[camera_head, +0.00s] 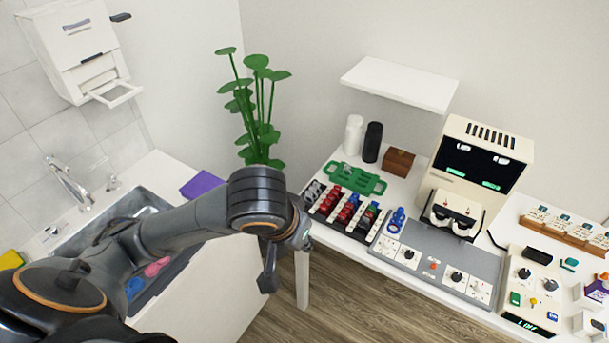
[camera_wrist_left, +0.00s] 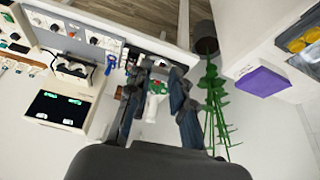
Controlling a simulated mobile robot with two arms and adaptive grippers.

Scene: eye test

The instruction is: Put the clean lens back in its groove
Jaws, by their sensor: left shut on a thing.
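My left arm reaches in from the left in the head view and ends in front of the table's near left end. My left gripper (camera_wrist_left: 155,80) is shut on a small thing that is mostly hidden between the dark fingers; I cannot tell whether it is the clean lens. A dark rack (camera_head: 312,209) at the table's left end holds rows of lenses with red (camera_head: 347,213), black and blue handles. Its empty grooves are too small to tell apart. My right gripper is not in view.
A green tray with handles (camera_head: 356,178) lies behind the rack. A grey panel with knobs (camera_head: 432,262) and a cream machine (camera_head: 470,175) stand to the right. A plant (camera_head: 262,110) rises behind my arm. A sink (camera_head: 62,243) is at left. A white shelf (camera_head: 400,84) hangs above the table.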

